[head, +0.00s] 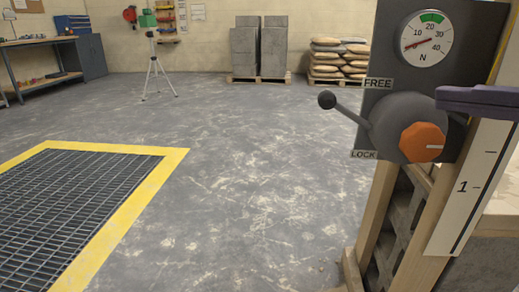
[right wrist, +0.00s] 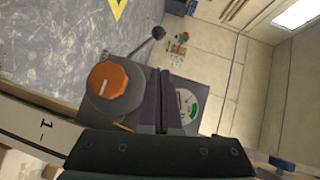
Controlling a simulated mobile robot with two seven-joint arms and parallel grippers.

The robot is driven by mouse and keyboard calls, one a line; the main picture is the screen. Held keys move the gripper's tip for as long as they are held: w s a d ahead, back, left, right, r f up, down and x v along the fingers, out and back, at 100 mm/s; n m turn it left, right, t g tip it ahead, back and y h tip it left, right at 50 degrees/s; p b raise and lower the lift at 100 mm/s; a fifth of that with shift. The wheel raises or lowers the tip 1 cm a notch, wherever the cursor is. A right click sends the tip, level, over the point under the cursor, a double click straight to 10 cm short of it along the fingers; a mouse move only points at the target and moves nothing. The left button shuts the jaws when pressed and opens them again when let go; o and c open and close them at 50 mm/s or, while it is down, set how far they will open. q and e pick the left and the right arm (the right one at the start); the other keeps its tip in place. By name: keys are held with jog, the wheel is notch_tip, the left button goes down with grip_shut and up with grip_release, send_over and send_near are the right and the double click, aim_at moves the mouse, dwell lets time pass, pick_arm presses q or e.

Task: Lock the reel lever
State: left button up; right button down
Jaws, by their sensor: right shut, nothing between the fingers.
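The reel lever (head: 349,114) is a grey rod with a black ball knob (head: 326,99). The knob also shows in the right wrist view (right wrist: 158,32). My right gripper (head: 440,98) is shut and empty, in front of the panel right of the hub, apart from the lever. Its fingers show in the right wrist view (right wrist: 163,75). My left gripper is not in view.
An orange dial (head: 423,142) sits on the hub, below a round gauge (head: 425,39) whose needle points low. A white scale strip (head: 472,185) and wooden posts stand below. Left of the lever is open floor, with a yellow-edged grate (head: 174,158) farther left.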

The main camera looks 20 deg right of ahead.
pick_arm(q)
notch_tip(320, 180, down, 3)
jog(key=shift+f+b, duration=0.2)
jog(key=shift+b, duration=0.55)
pick_arm(e)
jog(key=shift+s+d+f+m+t+h, duration=0.15)
jog(key=shift+d+f+m+t+h, duration=0.15)
jog(key=shift+d+f+m, duration=0.35)
jog(key=shift+f, duration=0.2)
jog(key=b, duration=0.2)
send_near(347, 112)
jog(key=w, duration=0.1)
jog(key=w+d+r, duration=0.1)
jog(key=w, duration=0.1)
jog(key=w+r, duration=0.1)
jog(key=shift+w+d, duration=0.15)
jog(key=shift+w, duration=0.25)
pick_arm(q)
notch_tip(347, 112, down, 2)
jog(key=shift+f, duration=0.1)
pick_arm(e)
jog(key=w+a, duration=0.2)
jog(key=a, duration=0.1)
jog(key=shift+w+a+f, duration=0.1)
jog(key=shift+w+f, duration=0.2)
jog(key=shift+f, duration=0.1)
